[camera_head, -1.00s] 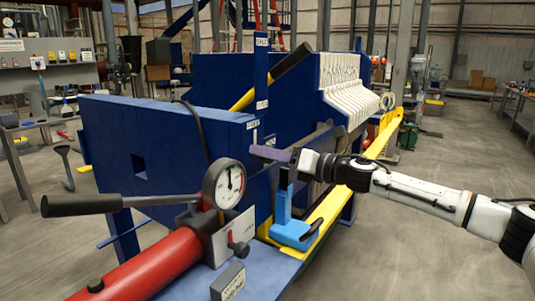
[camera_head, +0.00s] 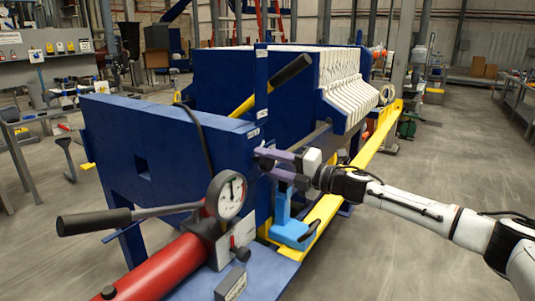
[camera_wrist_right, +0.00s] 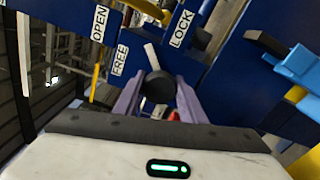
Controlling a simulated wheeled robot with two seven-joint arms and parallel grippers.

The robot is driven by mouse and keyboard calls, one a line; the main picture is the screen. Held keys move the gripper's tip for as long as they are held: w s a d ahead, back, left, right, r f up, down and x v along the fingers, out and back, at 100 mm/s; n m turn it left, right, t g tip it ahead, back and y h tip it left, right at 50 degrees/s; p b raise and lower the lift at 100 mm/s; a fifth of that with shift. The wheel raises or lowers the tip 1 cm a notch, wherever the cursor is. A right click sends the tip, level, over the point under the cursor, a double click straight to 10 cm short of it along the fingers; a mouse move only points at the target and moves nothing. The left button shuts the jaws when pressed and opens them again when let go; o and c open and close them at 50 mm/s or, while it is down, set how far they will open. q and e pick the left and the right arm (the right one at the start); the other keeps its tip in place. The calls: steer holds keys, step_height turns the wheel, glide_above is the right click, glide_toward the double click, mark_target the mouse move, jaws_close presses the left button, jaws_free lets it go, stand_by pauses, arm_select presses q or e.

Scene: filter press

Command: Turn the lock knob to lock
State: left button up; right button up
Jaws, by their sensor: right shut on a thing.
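The lock knob (camera_wrist_right: 157,87) is a dark round knob on the blue press frame, between the two purple fingers of my right gripper (camera_wrist_right: 158,92). A white pointer (camera_wrist_right: 151,57) sticks out above the knob and lies between the FREE label (camera_wrist_right: 119,60) and the LOCK label (camera_wrist_right: 182,29); the OPEN label (camera_wrist_right: 99,24) is further left. In the head view my right gripper (camera_head: 268,163) reaches in from the right and is shut on the knob at the corner of the blue press (camera_head: 300,95). The fingers mostly hide the knob there. My left gripper is out of view.
A light-blue stand (camera_head: 290,230) is just below my right gripper. A red cylinder (camera_head: 150,270) with a round gauge (camera_head: 227,195) and a black-gripped lever (camera_head: 95,221) is at the front left. A yellow rail (camera_head: 370,150) runs along the press. The floor at right is clear.

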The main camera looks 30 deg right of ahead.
steer(key=m+p, duration=0.2)
steer(key=m, duration=0.1)
steer(key=shift+r+m, duration=0.1)
steer(key=shift+m, duration=1.1)
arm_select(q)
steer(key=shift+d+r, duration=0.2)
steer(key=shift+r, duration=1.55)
arm_select(e)
steer(key=shift+m, duration=1.4)
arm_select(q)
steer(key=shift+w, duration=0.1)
arm_select(e)
steer(key=o, duration=1.1)
steer(key=shift+c, duration=0.2)
steer(key=shift+f, duration=0.2)
